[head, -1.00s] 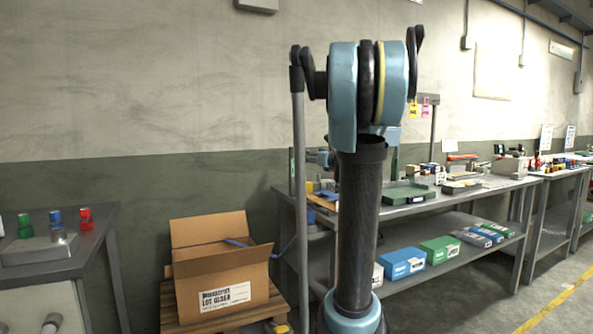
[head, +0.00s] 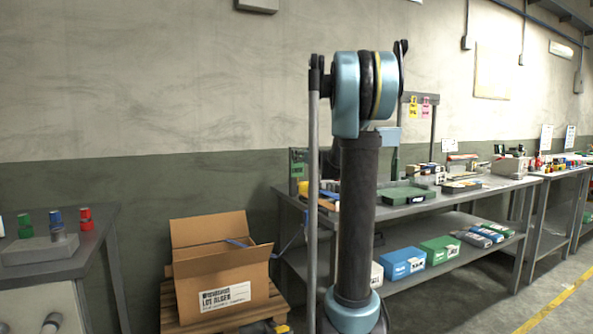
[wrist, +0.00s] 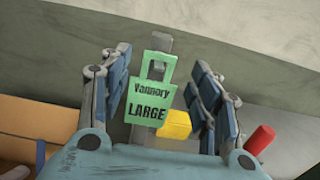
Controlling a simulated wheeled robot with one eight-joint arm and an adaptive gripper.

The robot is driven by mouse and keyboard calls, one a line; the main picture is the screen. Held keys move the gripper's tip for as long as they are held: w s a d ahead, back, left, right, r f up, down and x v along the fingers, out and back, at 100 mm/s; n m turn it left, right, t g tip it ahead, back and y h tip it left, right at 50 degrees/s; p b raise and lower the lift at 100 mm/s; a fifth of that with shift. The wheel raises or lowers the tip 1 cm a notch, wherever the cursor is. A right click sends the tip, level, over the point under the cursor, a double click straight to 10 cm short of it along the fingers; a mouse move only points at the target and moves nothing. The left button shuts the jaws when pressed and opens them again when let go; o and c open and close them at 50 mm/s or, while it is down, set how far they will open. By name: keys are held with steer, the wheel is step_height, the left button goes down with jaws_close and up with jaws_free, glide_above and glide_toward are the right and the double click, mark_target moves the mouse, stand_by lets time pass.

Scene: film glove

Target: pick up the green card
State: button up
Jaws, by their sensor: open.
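The green card (wrist: 148,104), printed "Vannory LARGE", hangs upright from a grey hook or post in the wrist view. My gripper (wrist: 150,78) is open, with one blue-grey finger on each side of the card. Gaps show between the card and both fingers, and neither appears to touch it. In the head view, a green panel (head: 298,158), likely the same card, shows just left of my arm above the bench. My gripper is mostly hidden behind my arm there.
A yellow block (wrist: 175,124) and a red cylinder (wrist: 259,140) lie near the right finger. The workbench (head: 415,208) holds a green tray (head: 408,196) and several parts. Yellow (head: 413,107) and pink (head: 426,107) tags hang farther right. A cardboard box (head: 222,297) stands left.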

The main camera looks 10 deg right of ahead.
steer(key=x, duration=0.3)
steer(key=shift+a+f, duration=0.15)
steer(key=c, duration=0.3)
steer(key=shift+r, duration=0.4)
steer(key=shift+r+v, duration=0.15)
steer(key=shift+v, duration=2.85)
steer(key=shift+r+v, duration=0.15)
steer(key=shift+v, duration=2.85)
steer(key=shift+r+v, duration=0.15)
steer(key=shift+v, duration=2.85)
